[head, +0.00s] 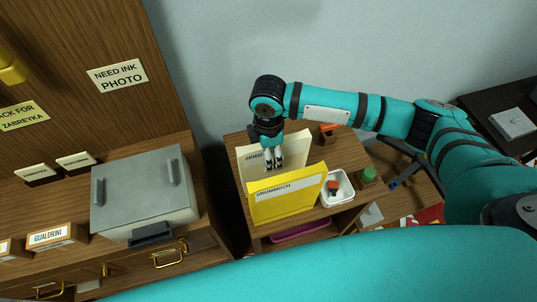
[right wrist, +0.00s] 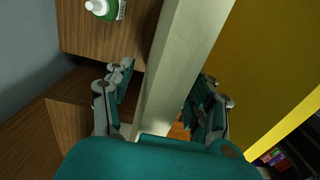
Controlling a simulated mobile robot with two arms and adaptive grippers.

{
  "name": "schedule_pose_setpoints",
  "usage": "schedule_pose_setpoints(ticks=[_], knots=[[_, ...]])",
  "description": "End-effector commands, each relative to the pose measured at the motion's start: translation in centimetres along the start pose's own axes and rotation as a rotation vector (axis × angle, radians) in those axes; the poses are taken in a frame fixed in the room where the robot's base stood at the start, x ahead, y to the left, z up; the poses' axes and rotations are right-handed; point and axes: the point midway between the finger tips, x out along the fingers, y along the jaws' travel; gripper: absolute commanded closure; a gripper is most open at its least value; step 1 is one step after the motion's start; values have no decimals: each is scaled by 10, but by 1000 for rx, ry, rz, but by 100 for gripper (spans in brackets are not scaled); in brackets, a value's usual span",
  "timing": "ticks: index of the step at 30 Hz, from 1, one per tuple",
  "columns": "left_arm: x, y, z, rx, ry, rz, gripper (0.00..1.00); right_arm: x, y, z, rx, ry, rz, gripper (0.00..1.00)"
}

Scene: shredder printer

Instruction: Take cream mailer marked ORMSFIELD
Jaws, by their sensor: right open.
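The cream mailer (head: 293,150) stands upright on the small wooden table, behind a yellow mailer. Its label (head: 257,156) starts with "ORMSF"; the rest is hidden by my right gripper (head: 273,166). That gripper reaches down over the mailer's top edge. In the right wrist view, the cream mailer (right wrist: 183,60) passes edge-on between the two open fingers of my right gripper (right wrist: 165,80), with room visible beside it. My left gripper is not in view.
The yellow mailer (head: 290,200), labelled "DRUMMOCH", stands close in front. A grey machine (head: 143,190) stands on the left cabinet. The wall is behind the table.

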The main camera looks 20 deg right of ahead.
Motion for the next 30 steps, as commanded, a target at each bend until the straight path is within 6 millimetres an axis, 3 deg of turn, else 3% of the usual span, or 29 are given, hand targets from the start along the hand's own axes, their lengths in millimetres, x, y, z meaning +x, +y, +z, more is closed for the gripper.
schedule_pose_setpoints(ticks=[6,17,30], knots=[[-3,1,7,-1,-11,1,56,21,0,-1,1,1,0,44],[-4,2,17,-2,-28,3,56,25,0,0,1,1,1,46],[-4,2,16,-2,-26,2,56,25,0,0,1,1,1,100]])
